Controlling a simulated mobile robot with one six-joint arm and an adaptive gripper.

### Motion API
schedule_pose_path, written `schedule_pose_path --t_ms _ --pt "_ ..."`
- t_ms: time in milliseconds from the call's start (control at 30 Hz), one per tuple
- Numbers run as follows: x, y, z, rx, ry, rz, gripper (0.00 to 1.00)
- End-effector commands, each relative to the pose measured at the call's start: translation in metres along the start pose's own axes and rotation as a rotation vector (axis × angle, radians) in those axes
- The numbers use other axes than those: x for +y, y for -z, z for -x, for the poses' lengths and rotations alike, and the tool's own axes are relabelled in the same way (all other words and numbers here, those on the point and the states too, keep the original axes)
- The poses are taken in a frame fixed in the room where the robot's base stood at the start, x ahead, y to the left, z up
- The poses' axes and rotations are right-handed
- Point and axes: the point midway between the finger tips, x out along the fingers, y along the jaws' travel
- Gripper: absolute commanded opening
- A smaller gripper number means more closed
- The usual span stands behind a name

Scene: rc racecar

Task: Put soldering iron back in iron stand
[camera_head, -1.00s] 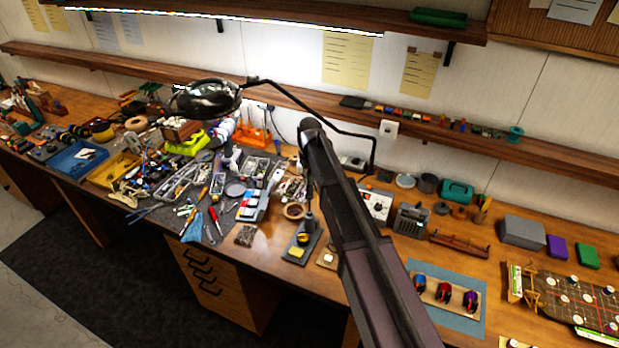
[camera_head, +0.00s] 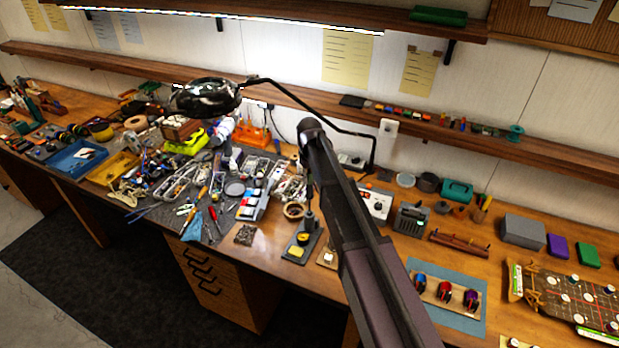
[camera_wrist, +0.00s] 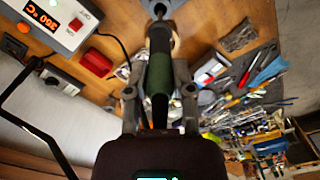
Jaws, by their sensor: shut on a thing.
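My gripper (camera_wrist: 157,84) is shut on the soldering iron (camera_wrist: 160,72), with its fingers on either side of the dark green grip. The iron's dark front part points to the top of the wrist view, and its tip is not clear there. In the head view my arm hides most of the gripper and iron. The iron stand (camera_head: 290,252), a dark base with a yellow sponge, is on the bench just left of my arm. A dark upright part shows above it, but I cannot tell whether the iron touches the stand.
The soldering station (camera_head: 378,204) stands right of my arm; its display reads about 350 °C in the wrist view (camera_wrist: 46,18). A tape roll (camera_head: 294,210) lies behind the stand. Tools and parts crowd the grey mat to the left. A magnifier lamp (camera_head: 205,98) overhangs the bench.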

Motion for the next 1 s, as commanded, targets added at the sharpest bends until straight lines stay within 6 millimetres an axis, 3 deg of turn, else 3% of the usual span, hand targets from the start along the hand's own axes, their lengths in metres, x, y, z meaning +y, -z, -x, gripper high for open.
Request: schedule_pose_path --t_ms 1000 --pt "-0.001 0.000 -0.023 0.000 0.000 0.001 0.00"
